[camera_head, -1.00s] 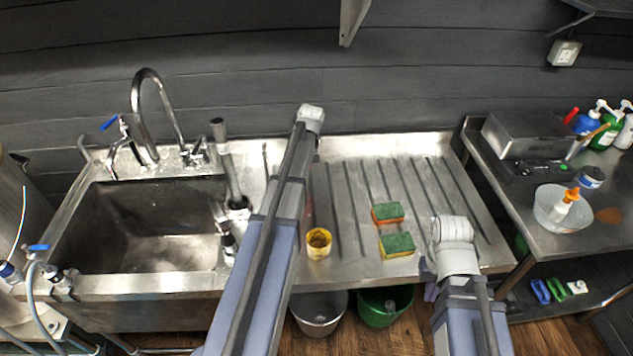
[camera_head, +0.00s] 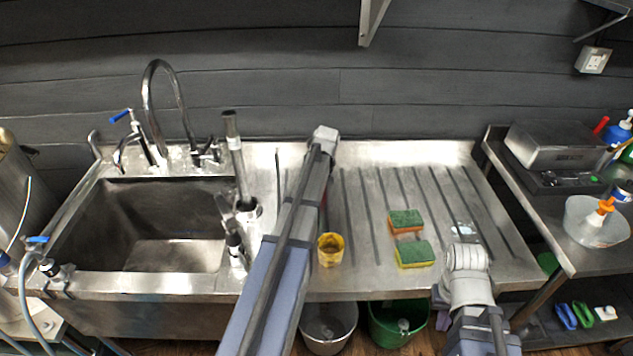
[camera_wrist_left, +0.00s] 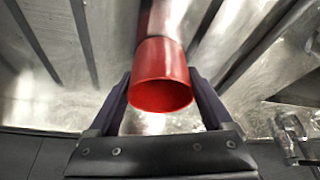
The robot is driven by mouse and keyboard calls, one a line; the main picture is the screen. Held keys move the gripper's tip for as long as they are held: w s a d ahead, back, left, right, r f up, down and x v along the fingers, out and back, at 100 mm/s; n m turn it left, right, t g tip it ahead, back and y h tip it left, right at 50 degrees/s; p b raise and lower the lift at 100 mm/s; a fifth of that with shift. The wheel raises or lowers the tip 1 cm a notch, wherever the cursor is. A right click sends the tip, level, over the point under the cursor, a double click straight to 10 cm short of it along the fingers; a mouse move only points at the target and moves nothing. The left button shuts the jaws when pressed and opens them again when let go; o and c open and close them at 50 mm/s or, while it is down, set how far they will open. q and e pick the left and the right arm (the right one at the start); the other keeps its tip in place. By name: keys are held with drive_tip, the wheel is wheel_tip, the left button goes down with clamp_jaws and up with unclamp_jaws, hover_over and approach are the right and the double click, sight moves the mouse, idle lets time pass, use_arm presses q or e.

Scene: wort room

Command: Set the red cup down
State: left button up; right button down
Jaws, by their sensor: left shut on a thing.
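The red cup (camera_wrist_left: 161,76) fills the middle of the left wrist view, its round rim facing the camera. My left gripper (camera_wrist_left: 161,84) has a finger on each side of the cup and is shut on it. The ribbed steel drainboard (camera_head: 360,180) lies behind the cup; I cannot tell whether the cup touches it. In the head view my left forearm hides the left gripper and most of the cup, leaving a thin red sliver at its right edge. A purple piece of my right gripper (camera_head: 438,298) shows by the board's front edge; its fingertips are unclear.
A yellow cup (camera_head: 330,250) stands just right of my left forearm. Two sponges (camera_head: 406,221) (camera_head: 414,254) lie further right. The sink basin (camera_head: 150,225) is left. The right rear of the drainboard is clear. A side table holds a bowl (camera_head: 597,222).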

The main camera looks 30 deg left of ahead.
use_arm(q)
drive_tip(key=shift+r, duration=0.1)
drive_tip(key=o, duration=1.1)
drive_tip(key=shift+o, duration=0.2)
drive_tip(key=p+v, duration=1.1)
drive_tip(key=v, duration=0.1)
